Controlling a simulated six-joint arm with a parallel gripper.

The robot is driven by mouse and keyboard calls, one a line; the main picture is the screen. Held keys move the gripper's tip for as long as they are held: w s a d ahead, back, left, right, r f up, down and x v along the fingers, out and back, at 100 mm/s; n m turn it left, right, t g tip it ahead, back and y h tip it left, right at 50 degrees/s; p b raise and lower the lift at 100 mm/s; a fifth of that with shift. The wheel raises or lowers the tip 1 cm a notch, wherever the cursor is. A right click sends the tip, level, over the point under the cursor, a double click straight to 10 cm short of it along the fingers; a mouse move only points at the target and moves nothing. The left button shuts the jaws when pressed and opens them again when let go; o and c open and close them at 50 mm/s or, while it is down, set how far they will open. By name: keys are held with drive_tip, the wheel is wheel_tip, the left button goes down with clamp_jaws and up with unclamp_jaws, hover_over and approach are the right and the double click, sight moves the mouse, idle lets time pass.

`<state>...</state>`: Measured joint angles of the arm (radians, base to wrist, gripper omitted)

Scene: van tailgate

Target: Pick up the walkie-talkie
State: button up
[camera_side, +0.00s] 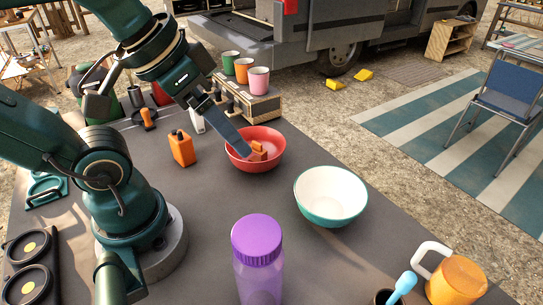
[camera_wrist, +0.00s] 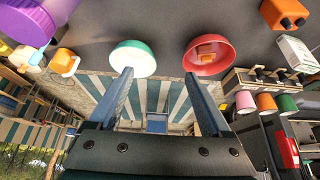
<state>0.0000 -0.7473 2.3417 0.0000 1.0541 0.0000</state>
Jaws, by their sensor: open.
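The walkie-talkie appears to be the small orange block with dark knobs on top (camera_side: 182,149), upright on the grey table left of the red bowl (camera_side: 272,137). In the wrist view it is at the top right edge (camera_wrist: 285,14), partly cut off. My gripper (camera_side: 246,152) is open and empty. In the side view one finger shows, its tip overlapping the red bowl's left rim; contact cannot be told. In the wrist view the fingers (camera_wrist: 159,75) are spread, tips near the teal-and-white bowl (camera_wrist: 133,60) and the red bowl (camera_wrist: 207,57).
An orange block (camera_side: 258,152) lies in the red bowl. The teal-and-white bowl (camera_side: 331,205), a purple-lidded bottle (camera_side: 257,262) and a yellow mug (camera_side: 456,283) stand nearer the front.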

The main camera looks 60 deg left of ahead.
drive_tip(key=r, duration=0.2)
drive_tip(key=m+g+y, duration=0.8)
drive_tip(key=m+y, duration=0.5)
drive_tip(key=m, duration=0.3)
hover_over(188, 153)
drive_tip(key=d, duration=0.2)
drive_tip(key=f, duration=0.1)
wheel_tip(188, 153, down, 18)
drive_tip(key=shift+w+r, duration=0.1)
drive_tip(key=shift+w, duration=0.05)
drive_tip(key=shift+a+f, duration=0.1)
drive_tip(key=shift+f, duration=0.1)
drive_tip(key=shift+x, duration=2.45)
drive_tip(key=shift+r, duration=0.1)
clamp_jaws()
